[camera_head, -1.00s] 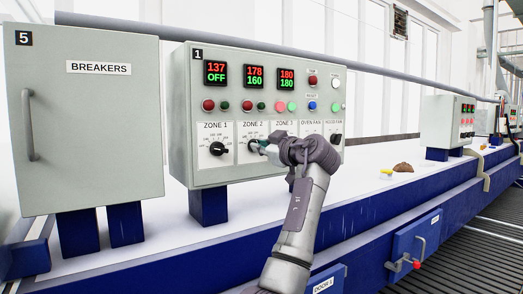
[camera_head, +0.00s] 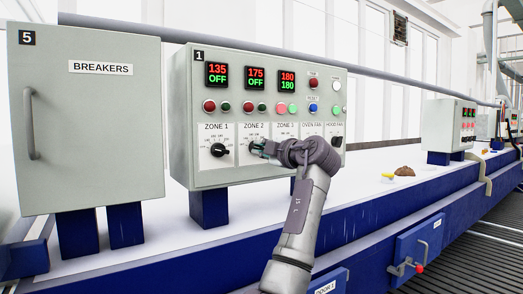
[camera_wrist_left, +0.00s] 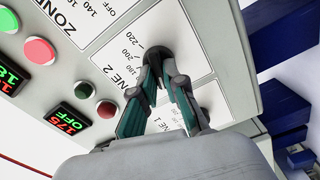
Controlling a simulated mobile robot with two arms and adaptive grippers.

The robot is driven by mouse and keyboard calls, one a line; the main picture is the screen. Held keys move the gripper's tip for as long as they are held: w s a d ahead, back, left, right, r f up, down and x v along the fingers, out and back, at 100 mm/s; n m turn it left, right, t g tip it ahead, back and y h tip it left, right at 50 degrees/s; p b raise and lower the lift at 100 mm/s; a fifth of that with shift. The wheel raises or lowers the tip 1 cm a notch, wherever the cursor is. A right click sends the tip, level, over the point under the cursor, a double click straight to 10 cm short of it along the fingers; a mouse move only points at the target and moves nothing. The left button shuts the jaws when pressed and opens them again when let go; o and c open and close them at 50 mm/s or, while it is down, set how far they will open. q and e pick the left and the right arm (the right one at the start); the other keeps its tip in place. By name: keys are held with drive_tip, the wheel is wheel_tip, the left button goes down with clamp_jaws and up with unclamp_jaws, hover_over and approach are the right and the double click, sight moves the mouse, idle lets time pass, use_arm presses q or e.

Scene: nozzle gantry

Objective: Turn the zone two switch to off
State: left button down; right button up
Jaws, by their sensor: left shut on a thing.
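The zone 2 switch is a black round knob (camera_wrist_left: 158,44) on the white ZONE 2 dial plate of the grey control box 1 (camera_head: 183,110). My left gripper (camera_head: 259,149) reaches it from the right and is shut on it. In the left wrist view both teal-and-grey fingers of the gripper (camera_wrist_left: 160,66) close around the knob, which hides part of its pointer. The zone 2 display (camera_head: 255,78) reads 175 in red above OFF in green. My right gripper is not in view.
The zone 1 knob (camera_head: 218,150) is left of the gripper, and its display (camera_head: 217,76) reads 135 and OFF. My left forearm covers the lower right of the box. A breakers cabinet (camera_head: 110,120) stands at the left.

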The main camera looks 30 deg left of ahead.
use_arm(q)
drive_tip(key=shift+n, duration=0.3)
drive_tip(key=c, duration=1.2)
unclamp_jaws()
drive_tip(key=v, duration=1.2)
drive_tip(key=shift+f, duration=0.1)
